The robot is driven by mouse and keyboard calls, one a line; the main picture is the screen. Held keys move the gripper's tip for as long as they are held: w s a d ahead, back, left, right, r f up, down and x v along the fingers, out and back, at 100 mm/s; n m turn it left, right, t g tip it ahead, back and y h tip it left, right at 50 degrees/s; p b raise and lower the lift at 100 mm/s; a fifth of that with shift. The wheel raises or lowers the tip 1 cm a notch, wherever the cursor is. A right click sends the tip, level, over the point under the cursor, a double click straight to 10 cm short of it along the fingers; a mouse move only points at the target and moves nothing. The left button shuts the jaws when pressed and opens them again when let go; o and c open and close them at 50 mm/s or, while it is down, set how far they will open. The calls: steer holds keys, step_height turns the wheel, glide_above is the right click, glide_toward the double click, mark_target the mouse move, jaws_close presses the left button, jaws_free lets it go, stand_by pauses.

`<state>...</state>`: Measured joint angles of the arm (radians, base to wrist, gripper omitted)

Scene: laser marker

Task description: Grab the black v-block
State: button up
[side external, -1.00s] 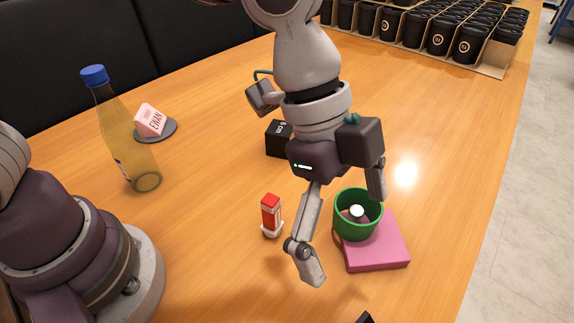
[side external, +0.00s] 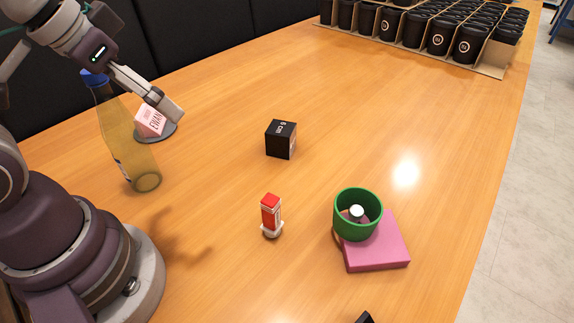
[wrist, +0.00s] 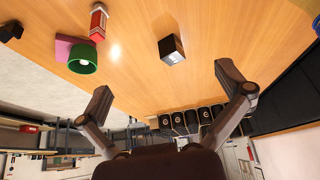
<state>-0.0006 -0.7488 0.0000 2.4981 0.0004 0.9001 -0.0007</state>
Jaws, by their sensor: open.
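A black piece (side external: 365,318) is cut off by the bottom edge of the side external view. A black object (wrist: 11,31) also shows at the left edge of the wrist view; it may be the v-block, but its shape is unclear. A black cube (side external: 281,139) with white print stands mid-table; it shows in the wrist view (wrist: 171,49) too. My gripper (wrist: 167,82) is open and empty, its fingers spread wide. In the side external view it is raised at the upper left, near the bottle, far from the black piece and apart from the cube.
A red-and-white stick-like item (side external: 271,215) stands near a green cup (side external: 345,222) on a pink pad (side external: 377,258). A tall bottle (side external: 130,145) and a pink sign (side external: 150,121) are at left. Several black cups (side external: 440,35) fill a tray at the back.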

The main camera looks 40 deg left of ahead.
steer(key=c, duration=0.8)
steer(key=shift+c, duration=0.2)
steer(key=m+g+h, duration=0.5)
steer(key=m+g, duration=0.1)
steer(key=m, duration=1.3)
glide_toward(364, 321)
steer(key=f, duration=0.1)
steer(key=shift+y, duration=0.3)
steer(key=x, duration=1)
steer(key=shift+d, duration=0.5)
